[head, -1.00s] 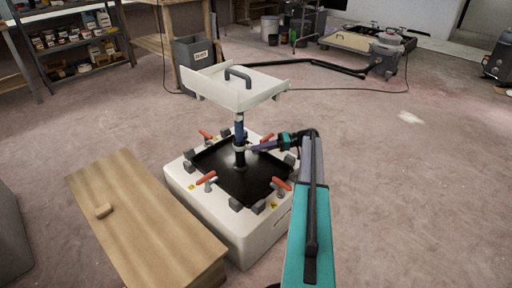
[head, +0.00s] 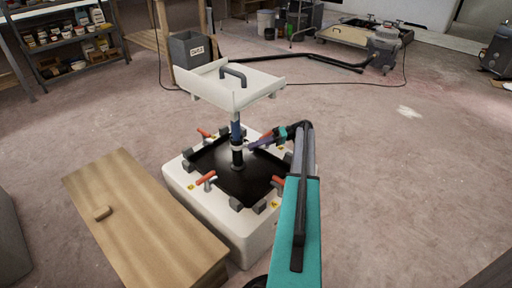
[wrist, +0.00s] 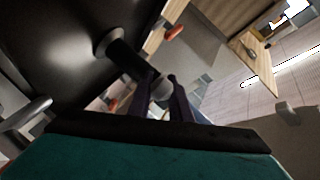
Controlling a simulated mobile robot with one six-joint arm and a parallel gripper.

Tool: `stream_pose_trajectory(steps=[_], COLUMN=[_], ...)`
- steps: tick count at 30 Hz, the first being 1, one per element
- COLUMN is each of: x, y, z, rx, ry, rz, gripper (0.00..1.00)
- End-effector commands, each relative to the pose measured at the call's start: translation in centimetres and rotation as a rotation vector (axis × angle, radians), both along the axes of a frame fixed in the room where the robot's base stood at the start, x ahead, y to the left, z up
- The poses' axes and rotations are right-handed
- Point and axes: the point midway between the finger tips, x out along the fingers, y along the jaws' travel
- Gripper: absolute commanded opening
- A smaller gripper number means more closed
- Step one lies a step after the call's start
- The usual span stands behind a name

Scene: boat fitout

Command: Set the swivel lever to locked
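A pedestal with a dark and blue column (head: 237,154) stands upright on a black plate (head: 243,184) set in a white base. It carries a white tray (head: 240,90) with a dark handle. A pale collar (head: 237,146) rings the column. I cannot make out the swivel lever apart from the collar, nor its setting. My gripper (head: 252,148) is at collar height, right beside the column. In the wrist view my gripper's two dark fingers (wrist: 161,84) stand apart, with a pale rounded part (wrist: 160,94) showing between them. I cannot tell if they touch it.
Several red-handled clamps (head: 205,179) and grey blocks stand around the plate on the white base (head: 229,221). A wooden box (head: 145,220) lies close at left. A grey bin (head: 194,49) and shelves (head: 63,45) are behind.

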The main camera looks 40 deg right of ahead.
Motion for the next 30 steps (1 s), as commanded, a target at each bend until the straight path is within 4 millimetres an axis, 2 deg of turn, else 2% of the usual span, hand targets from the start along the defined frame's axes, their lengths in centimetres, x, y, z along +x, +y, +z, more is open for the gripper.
stream_pose_trajectory(steps=[1, 3, 16, 20, 26, 30], x=[0.2, 0.0, -0.6, -0.6, -0.6, -1.9], y=[0.4, 0.0, -0.7, -0.7, -0.5, 0.6], z=[0.1, 0.1, 0.5, 1.5, 4.4, 4.3], rx=[0.003, 0.003, 0.001, 0.001, 0.002, 0.005], ry=[-0.005, -0.003, -0.002, -0.002, -0.006, -0.008], rz=[0.006, 0.002, -0.010, -0.008, -0.007, -0.005], gripper=[0.25, 0.36, 0.36, 0.36, 0.36, 0.36])
